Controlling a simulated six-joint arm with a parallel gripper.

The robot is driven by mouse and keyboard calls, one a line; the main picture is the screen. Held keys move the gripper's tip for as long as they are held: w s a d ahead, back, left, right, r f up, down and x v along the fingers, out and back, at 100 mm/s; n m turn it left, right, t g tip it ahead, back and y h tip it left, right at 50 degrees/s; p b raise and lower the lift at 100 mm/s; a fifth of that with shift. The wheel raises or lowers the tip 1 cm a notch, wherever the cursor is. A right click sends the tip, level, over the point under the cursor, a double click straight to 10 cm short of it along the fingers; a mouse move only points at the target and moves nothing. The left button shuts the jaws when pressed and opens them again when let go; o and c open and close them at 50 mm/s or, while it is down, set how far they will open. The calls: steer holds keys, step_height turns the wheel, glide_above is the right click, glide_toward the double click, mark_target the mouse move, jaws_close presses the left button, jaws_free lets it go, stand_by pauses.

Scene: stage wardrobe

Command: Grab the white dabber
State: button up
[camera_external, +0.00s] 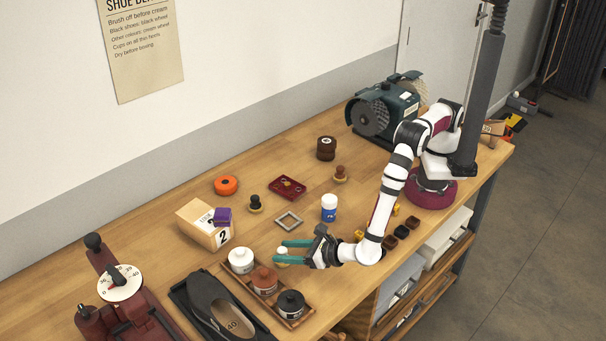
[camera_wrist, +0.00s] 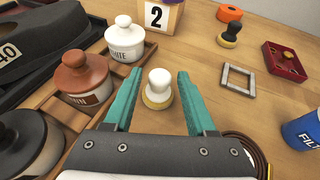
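The white dabber (camera_wrist: 158,88) has a rounded white handle and a tan pad at its base. It stands upright on the wooden table. In the wrist view it sits between the two teal fingers of my gripper (camera_wrist: 155,98), with a visible space on each side. In the external view the white dabber (camera_external: 282,254) shows between the fingers of my gripper (camera_external: 282,252), at the front of the bench. The gripper is open, and neither finger appears to touch the dabber.
A wooden tray (camera_wrist: 69,109) with white (camera_wrist: 124,40), brown (camera_wrist: 82,78) and black (camera_wrist: 20,140) jars stands close on the left. A blue-and-white can (camera_wrist: 303,130) is to the right. A grey square frame (camera_wrist: 238,80) lies beyond. A black dabber (camera_wrist: 230,35) stands further back.

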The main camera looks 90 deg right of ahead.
jaws_close()
steer(key=shift+r, duration=0.1)
